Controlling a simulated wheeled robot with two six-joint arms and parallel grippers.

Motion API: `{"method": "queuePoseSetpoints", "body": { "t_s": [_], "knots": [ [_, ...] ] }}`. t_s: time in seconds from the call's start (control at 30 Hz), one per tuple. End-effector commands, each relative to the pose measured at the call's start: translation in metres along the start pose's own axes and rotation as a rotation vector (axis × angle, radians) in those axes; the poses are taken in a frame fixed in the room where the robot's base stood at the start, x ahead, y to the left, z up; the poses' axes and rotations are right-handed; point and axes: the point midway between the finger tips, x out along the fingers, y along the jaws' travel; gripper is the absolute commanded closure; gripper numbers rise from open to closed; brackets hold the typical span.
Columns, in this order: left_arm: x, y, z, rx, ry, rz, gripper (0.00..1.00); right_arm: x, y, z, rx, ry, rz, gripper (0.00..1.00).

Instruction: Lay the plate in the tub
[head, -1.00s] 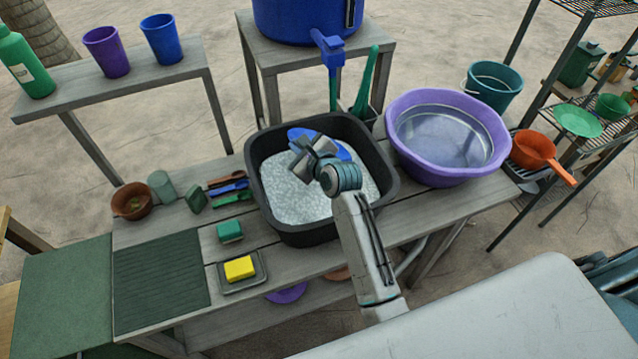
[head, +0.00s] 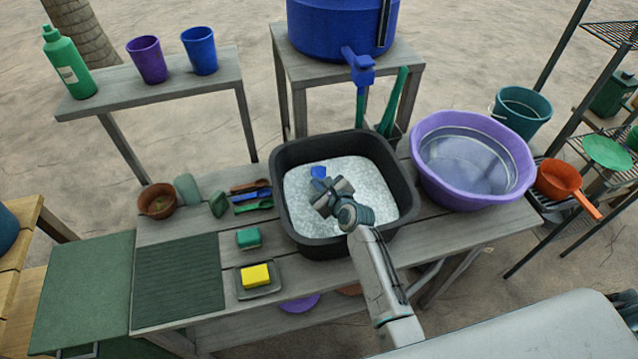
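The black tub (head: 408,205) stands on the grey bench, full of whitish suds (head: 365,185). A small patch of the blue plate (head: 318,172) shows in the tub, just beyond my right gripper (head: 322,188). The rest of the plate is hidden under the suds or behind the gripper. My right gripper reaches down inside the tub, left of its middle, at about the level of the suds. Its fingertips are hidden, so I cannot tell whether it is shut on the plate. My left gripper is not in view.
A purple basin (head: 522,185) of water stands close right of the tub. A blue barrel (head: 325,30) with a tap is behind it. A green sponge (head: 248,238), a yellow sponge (head: 256,275) on a dish and a ribbed drain mat (head: 178,282) lie to the left.

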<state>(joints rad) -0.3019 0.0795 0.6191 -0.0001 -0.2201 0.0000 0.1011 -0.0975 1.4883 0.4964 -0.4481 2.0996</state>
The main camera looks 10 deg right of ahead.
Motion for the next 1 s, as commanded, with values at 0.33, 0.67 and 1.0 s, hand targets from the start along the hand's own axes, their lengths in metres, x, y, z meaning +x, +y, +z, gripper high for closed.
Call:
{"method": "queuePoseSetpoints", "body": {
  "t_s": [0.33, 0.67, 1.0],
  "knots": [
    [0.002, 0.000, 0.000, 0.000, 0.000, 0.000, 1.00, 0.002, 0.002, -0.005, 0.000, -0.001, -0.001, 1.00],
    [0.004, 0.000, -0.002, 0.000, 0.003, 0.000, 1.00, 0.004, 0.004, -0.010, 0.001, -0.001, 0.000, 0.88],
    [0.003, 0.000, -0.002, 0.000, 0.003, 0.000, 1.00, 0.004, 0.004, -0.009, 0.001, -0.001, 0.000, 0.76]
  ]
}}
